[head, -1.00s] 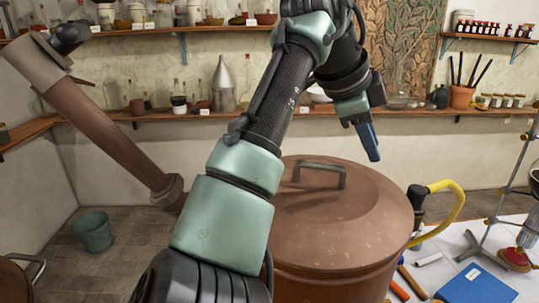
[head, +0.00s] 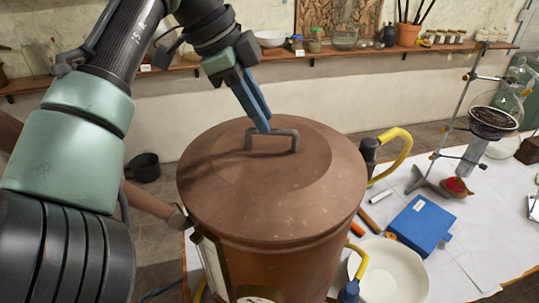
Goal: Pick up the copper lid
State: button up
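The copper lid (head: 225,185) is a wide, reddish-brown, slightly domed disc on top of a large copper vessel (head: 275,270) in the head view. A dark, squared loop handle (head: 296,140) stands up from the lid. My gripper (head: 264,126) comes down from the upper left with its blue fingers pointing at the handle. The fingertips overlap the top bar of the handle in the picture. The fingers line up one behind the other, so whether they are spread or closed, or touch the handle, cannot be told.
Yellow-handled pipework (head: 395,150) stands close by on the vessel's right. The white table (head: 480,235) holds a blue box (head: 422,222), a white bowl (head: 395,275) and a stand with glassware (head: 497,122). A wall shelf (head: 345,55) with jars runs behind.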

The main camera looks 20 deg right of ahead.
aim_at(274, 131)
jog(key=shift+p+x, duration=1.2)
jog(key=shift+x, duration=1.35)
grip_shut()
jog(key=shift+r, duration=0.1)
jog(key=shift+d+r, duration=0.1)
